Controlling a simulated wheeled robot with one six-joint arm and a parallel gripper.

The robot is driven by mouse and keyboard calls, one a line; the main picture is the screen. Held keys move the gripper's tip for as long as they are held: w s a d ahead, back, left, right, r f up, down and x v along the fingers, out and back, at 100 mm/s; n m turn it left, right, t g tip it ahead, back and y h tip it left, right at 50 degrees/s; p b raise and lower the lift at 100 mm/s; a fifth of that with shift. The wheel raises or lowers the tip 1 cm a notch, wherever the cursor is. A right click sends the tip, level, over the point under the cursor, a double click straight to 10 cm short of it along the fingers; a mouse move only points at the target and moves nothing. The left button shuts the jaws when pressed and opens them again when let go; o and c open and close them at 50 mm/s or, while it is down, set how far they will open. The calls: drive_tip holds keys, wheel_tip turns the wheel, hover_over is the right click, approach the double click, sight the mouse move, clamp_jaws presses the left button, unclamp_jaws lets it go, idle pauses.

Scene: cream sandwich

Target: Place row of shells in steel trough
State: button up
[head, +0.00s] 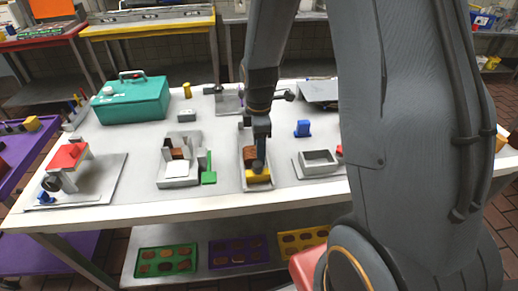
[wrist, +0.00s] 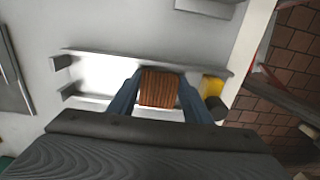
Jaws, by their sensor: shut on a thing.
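The row of shells (wrist: 160,87), a brown ridged block, sits between the two blue fingers of my gripper (wrist: 160,98) in the wrist view. My gripper is shut on it. The steel trough (wrist: 95,73) is a long pale channel with low walls directly around and under the shells. In the head view the trough (head: 244,135) stands mid-table, with my gripper (head: 260,152) over its front half and brown shells (head: 249,154) partly showing beside the finger. A yellow block (head: 258,176) is at the trough's near end. I cannot tell whether the shells touch the trough floor.
A grey fixture (head: 180,183) with a white slab and a green block (head: 209,177) stands left of the trough. A grey open box (head: 319,159) and a blue block (head: 303,128) stand right. A teal toolbox (head: 132,101) is back left. Colored trays lie on the lower shelf.

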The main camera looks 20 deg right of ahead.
drive_tip(key=o, duration=1)
drive_tip(key=shift+o, duration=0.2)
wheel_tip(320, 180, up, 11)
drive_tip(key=b, duration=0.3)
drive_tip(key=s+f+m, duration=0.2)
drive_tip(key=s+m, duration=0.4)
drive_tip(key=m, duration=0.2)
drive_tip(key=s+f+m+t, duration=0.1)
drive_tip(key=s+f+m, duration=0.1)
drive_tip(key=s+m, duration=0.4)
drive_tip(key=shift+s+a+f+m, duration=0.15)
drive_tip(key=shift+a+f+m, duration=0.25)
drive_tip(key=shift+m, duration=0.5)
drive_tip(key=shift+r, duration=0.1)
